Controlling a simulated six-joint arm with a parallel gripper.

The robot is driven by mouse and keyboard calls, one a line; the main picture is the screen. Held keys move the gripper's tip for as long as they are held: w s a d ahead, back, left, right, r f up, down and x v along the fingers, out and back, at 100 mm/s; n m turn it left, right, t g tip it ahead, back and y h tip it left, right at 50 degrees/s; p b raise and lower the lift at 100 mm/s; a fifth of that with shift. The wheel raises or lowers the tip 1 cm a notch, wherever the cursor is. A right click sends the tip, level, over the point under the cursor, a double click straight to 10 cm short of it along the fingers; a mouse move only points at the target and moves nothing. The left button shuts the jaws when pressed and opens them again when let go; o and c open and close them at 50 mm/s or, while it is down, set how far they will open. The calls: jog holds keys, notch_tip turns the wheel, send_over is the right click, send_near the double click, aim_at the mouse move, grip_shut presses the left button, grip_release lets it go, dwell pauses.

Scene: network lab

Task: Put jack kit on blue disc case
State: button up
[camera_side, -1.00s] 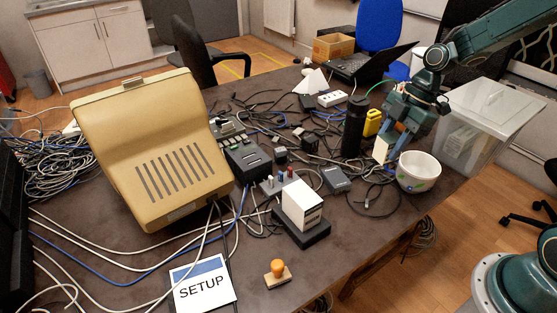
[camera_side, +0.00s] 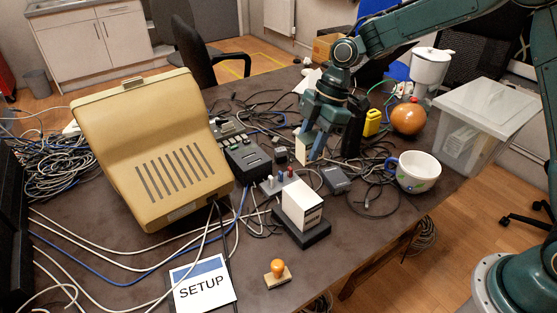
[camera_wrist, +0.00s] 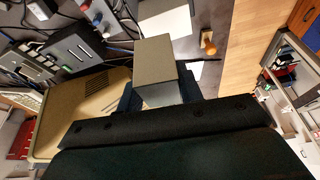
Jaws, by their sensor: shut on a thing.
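My gripper (camera_side: 316,142) is shut on a small cream box, which I take to be the jack kit (camera_side: 302,151). It holds the box above the middle of the table. In the wrist view the box (camera_wrist: 156,62) shows as a grey-beige block between the fingers. The disc case (camera_side: 202,285), white with a blue band and the word SETUP, lies flat at the table's front, to the left of and nearer than my gripper. The held box is apart from the case.
A white box (camera_side: 302,204) on a black base stands between my gripper and the case. A stamp (camera_side: 277,272) sits right of the case. A beige monitor (camera_side: 150,150) stands left. Cables cross the table. A bowl-like cup (camera_side: 418,173) and orange ball (camera_side: 408,118) are right.

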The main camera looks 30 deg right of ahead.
jog(key=w+a, duration=0.1)
jog(key=a, duration=1.7)
jog(key=n, duration=0.1)
send_over(190, 291)
jog(key=d, duration=0.2)
jog(key=shift+y, duration=0.3)
notch_tip(190, 291, down, 15)
jog(key=shift+r, duration=0.1)
jog(key=shift+f, duration=2.2)
jog(key=shift+f, duration=0.1)
jog(key=o, duration=1)
jog(key=shift+o, duration=0.2)
